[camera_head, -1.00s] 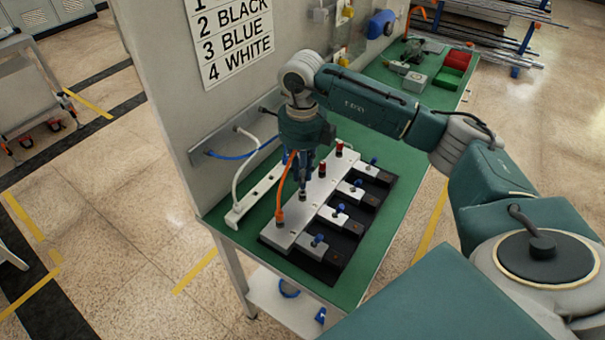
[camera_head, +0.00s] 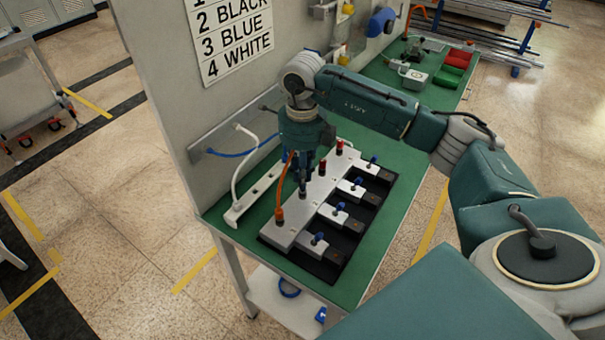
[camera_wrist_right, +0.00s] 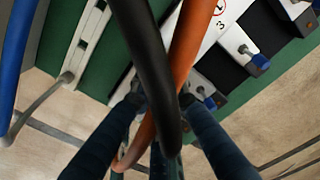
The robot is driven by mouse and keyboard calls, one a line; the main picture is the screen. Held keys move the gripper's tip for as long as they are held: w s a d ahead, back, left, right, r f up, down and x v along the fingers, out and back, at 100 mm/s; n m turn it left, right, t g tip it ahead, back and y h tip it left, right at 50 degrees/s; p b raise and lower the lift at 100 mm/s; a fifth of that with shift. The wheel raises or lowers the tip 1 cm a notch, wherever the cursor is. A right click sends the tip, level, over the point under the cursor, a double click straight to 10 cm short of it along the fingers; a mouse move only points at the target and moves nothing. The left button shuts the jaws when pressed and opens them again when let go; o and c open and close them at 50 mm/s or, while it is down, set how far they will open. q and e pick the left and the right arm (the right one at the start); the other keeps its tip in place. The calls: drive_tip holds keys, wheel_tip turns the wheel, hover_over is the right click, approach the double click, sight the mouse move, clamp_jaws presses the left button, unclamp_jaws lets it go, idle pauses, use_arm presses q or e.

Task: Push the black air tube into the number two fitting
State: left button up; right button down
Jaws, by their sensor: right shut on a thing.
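A white manifold block (camera_head: 300,213) lies on the green bench, with a row of fittings along its top. The orange tube (camera_head: 282,186) ends at the nearest fitting; red-topped fittings stand at the far end. My right gripper (camera_head: 303,182) points down over the number two fitting (camera_head: 302,194), second from the near end. In the right wrist view, my right gripper (camera_wrist_right: 163,100) is shut on the black air tube (camera_wrist_right: 147,50), which runs down between the fingers. The tube's tip is hidden, so I cannot tell whether it is inside the fitting. My left gripper is out of view.
The orange tube (camera_wrist_right: 190,45) passes close beside the black one. White (camera_head: 237,180) and blue (camera_head: 232,156) tubes hang at the wall rail on the left. Small valves with blue knobs (camera_head: 338,208) line the manifold's right side. The wall panel (camera_head: 180,100) stands close behind.

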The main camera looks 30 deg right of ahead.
drive_tip(key=shift+s+f+b, duration=0.1)
drive_tip(key=shift+f+b, duration=0.5)
drive_tip(key=shift+f, duration=0.35)
drive_tip(key=c, duration=1.6)
unclamp_jaws()
drive_tip(key=shift+c, duration=0.2)
drive_tip(key=shift+r, duration=0.1)
wheel_tip(320, 180, up, 12)
drive_tip(key=shift+f, duration=0.1)
